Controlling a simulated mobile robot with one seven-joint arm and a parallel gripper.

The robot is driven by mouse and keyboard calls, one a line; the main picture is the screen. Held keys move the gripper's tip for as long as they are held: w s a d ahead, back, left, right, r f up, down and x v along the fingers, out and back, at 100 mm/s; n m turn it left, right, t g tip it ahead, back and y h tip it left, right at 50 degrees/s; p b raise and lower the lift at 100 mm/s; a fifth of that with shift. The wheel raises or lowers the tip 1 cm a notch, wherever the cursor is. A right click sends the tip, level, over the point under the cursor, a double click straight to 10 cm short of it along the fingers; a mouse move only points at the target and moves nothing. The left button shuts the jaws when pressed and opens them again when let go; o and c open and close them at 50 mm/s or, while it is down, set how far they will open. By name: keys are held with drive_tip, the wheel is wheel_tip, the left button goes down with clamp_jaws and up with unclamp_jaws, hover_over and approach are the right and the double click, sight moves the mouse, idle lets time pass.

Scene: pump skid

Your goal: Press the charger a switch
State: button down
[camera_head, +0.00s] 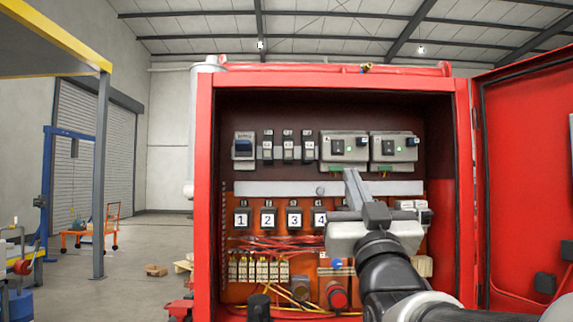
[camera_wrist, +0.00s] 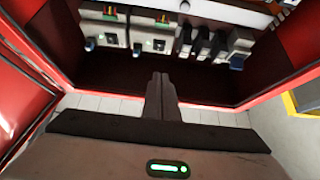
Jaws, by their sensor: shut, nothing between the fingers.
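Two grey charger units are mounted side by side in the upper right of the open red cabinet. In the wrist view, which is turned over, the same left charger (camera_wrist: 150,38) and right charger (camera_wrist: 103,36) hang at the top. My gripper (camera_head: 351,175) is shut and empty, its fingertips pointing up, just below the left charger in the head view. In the wrist view the fingers (camera_wrist: 161,78) are together and appear apart from the chargers.
Numbered relays (camera_head: 268,217), wiring and terminals fill the lower cabinet, partly hidden by my arm. The open red door (camera_head: 521,150) stands at right. Floor at left is mostly clear.

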drive_tip(key=p, duration=0.1)
approach(335, 149)
wheel_tip(335, 149, up, 3)
drive_tip(key=w, duration=0.3)
drive_tip(key=shift+w+r, duration=0.2)
drive_tip(key=shift+w, duration=0.5)
drive_tip(key=shift+w, duration=0.1)
